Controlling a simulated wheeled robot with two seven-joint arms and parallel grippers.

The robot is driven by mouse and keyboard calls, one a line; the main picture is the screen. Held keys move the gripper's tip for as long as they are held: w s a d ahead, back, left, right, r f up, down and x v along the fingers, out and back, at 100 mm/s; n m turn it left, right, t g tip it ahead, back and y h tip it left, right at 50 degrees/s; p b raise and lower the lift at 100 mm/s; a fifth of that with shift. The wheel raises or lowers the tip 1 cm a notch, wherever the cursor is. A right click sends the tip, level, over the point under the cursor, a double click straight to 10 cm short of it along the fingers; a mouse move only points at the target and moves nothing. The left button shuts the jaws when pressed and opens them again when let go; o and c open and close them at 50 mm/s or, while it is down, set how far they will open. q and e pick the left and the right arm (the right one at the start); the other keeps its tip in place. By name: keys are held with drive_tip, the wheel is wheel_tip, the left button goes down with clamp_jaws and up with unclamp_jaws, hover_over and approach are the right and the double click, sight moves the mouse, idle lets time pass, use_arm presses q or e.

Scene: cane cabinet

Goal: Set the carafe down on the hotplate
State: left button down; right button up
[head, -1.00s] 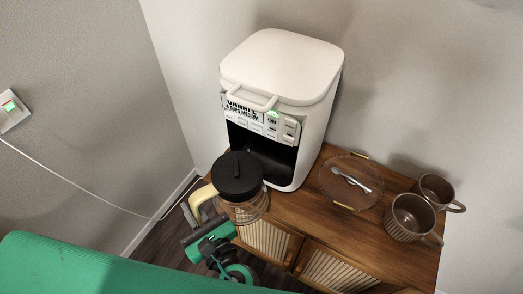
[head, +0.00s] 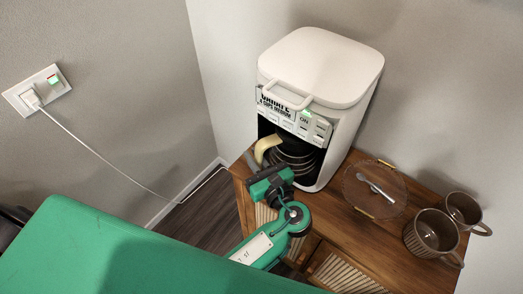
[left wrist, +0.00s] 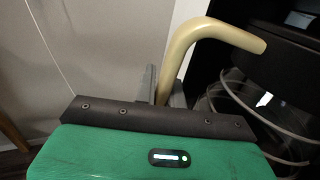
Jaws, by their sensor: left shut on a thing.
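The glass carafe (head: 294,158) with its cream handle (head: 267,147) is at the open bay of the white coffee maker (head: 318,72). Its lid is hidden under the machine's upper part. My left gripper (head: 266,170) is shut on the handle, which also shows in the left wrist view (left wrist: 207,38). The carafe's ringed glass body (left wrist: 268,105) shows at the right of that view. The hotplate is hidden behind the carafe and my gripper, so I cannot tell whether the carafe touches it. My right gripper is not in view.
The coffee maker stands on a wooden cabinet (head: 345,225). To its right are a glass plate (head: 362,199) with a spoon (head: 375,187) and two brown mugs (head: 428,236). A cord runs from the wall outlet (head: 38,90) at the left.

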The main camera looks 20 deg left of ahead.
use_arm(q)
drive_tip(key=w, duration=0.2)
drive_tip(key=w+d, duration=0.1)
drive_tip(key=shift+f, duration=0.25)
drive_tip(key=c, duration=1.5)
unclamp_jaws()
drive_tip(key=shift+f, duration=0.15)
